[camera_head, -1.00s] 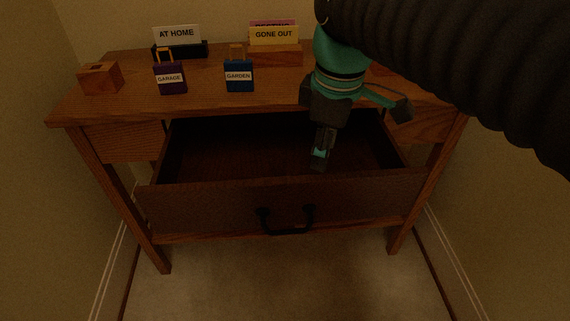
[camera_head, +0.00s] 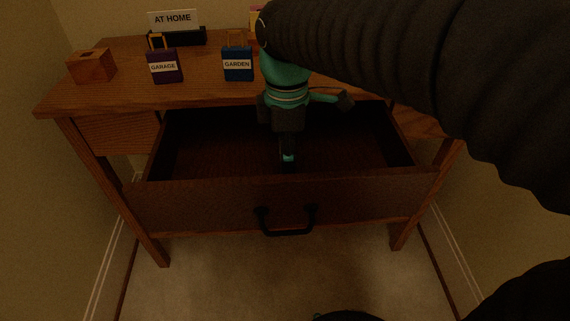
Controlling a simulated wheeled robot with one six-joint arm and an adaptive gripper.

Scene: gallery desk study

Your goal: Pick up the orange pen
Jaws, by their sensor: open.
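No orange pen shows in this view. My gripper (camera_head: 287,161) points down into the open desk drawer (camera_head: 222,150), near the middle of its width. It is open, and I see nothing held in it. The drawer is pulled out, and its dark interior shows no clear object. My arm hides the right part of the desktop and some of the drawer's back.
The drawer front has a black handle (camera_head: 287,229). Walls stand close on both sides.

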